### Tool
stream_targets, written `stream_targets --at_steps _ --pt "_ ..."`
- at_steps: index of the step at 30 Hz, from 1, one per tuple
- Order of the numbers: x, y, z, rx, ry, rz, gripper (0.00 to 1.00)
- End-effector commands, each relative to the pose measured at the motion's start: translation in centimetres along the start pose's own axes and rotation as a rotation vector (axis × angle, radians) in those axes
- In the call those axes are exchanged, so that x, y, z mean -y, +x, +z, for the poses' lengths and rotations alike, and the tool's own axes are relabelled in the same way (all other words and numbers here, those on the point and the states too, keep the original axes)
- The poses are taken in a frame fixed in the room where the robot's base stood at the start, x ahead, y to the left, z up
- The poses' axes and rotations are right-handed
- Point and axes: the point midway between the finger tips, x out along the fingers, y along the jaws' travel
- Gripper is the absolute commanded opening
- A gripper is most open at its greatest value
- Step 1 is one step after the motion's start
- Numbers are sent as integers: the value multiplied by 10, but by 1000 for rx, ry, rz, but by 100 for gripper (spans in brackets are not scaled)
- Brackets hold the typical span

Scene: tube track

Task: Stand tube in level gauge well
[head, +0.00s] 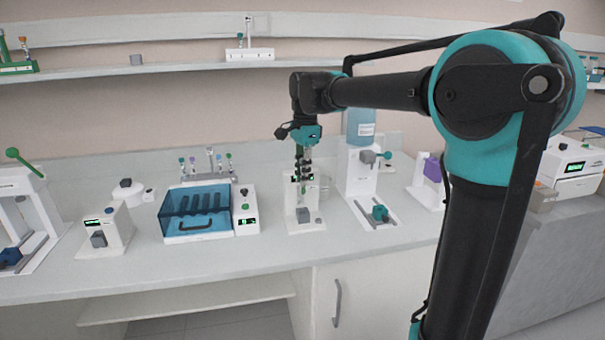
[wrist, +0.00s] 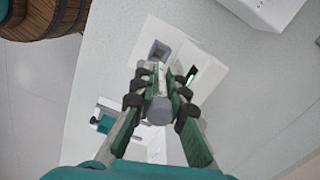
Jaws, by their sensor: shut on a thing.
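My gripper (head: 304,172) points down over a small white instrument in the middle of the bench. In the wrist view its two green-padded fingers (wrist: 160,90) are shut on a tube with a grey round end (wrist: 160,109). The tube's lower part is hidden by the fingers. The white instrument, apparently the level gauge (head: 305,226), has a grey square block, the well (head: 303,215), at its front. In the wrist view the well (wrist: 159,50) shows a dark square opening, beyond the fingertips and apart from the visible tube end. A small green display (wrist: 192,75) is beside it.
A blue-lidded instrument (head: 196,210) stands to the left, with several capped tubes behind it. Another white instrument (head: 106,232) is further left. The front bench strip is clear.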

Motion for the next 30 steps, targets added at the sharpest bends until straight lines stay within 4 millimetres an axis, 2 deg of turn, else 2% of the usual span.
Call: stream_targets --at_steps 18,30 --pt "0 42 -2 0 0 0 0" --pt "0 46 -2 0 0 0 0"
